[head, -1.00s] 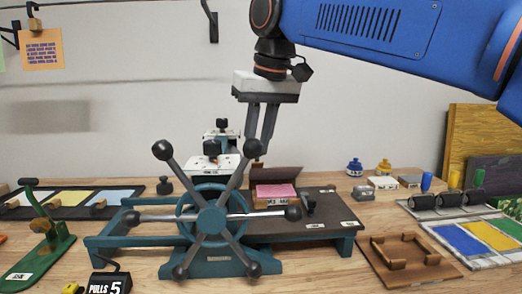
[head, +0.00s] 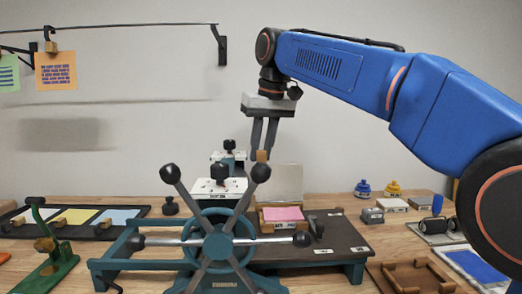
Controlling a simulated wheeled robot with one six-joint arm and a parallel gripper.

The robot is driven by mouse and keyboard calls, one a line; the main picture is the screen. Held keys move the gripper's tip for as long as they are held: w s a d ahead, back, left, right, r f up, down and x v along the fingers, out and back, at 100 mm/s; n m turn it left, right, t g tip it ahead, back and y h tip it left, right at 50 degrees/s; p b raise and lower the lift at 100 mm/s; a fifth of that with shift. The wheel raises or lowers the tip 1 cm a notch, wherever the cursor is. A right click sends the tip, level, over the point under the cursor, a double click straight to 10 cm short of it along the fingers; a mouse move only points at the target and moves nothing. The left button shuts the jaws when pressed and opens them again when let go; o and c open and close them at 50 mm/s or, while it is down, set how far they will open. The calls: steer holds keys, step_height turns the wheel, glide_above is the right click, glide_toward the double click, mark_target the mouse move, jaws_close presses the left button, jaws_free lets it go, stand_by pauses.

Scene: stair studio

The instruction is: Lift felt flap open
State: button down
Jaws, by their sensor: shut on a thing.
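My gripper (head: 263,152) points down above the teal press bed and is shut on a small tan tab (head: 262,156). The tab is at the upper left corner of a pale grey panel, which appears to be the felt flap (head: 284,182). The flap stands roughly upright behind a pink pad (head: 283,213) in a shallow brown tray (head: 267,227). The pad's top is uncovered. The join between tab and flap is too small to make out.
The press's spoked wheel (head: 219,240) stands in front, its upper right spoke near my gripper. Ink bottles (head: 362,188) and grey blocks (head: 392,204) stand farther right. A wooden frame (head: 425,270) lies at front right.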

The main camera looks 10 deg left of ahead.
steer(key=shift+w+a+f, duration=0.1)
steer(key=shift+w+f, duration=0.2)
steer(key=shift+w, duration=0.3)
steer(key=shift+w+a+f, duration=0.1)
steer(key=shift+w+f, duration=0.15)
steer(key=shift+w, duration=0.3)
steer(key=c, duration=2.4)
jaws_free()
steer(key=shift+w+d+f, duration=0.1)
steer(key=shift+w+d, duration=0.1)
steer(key=shift+d, duration=0.05)
steer(key=o, duration=0.8)
steer(key=shift+s+a, duration=0.1)
steer(key=v, duration=1.2)
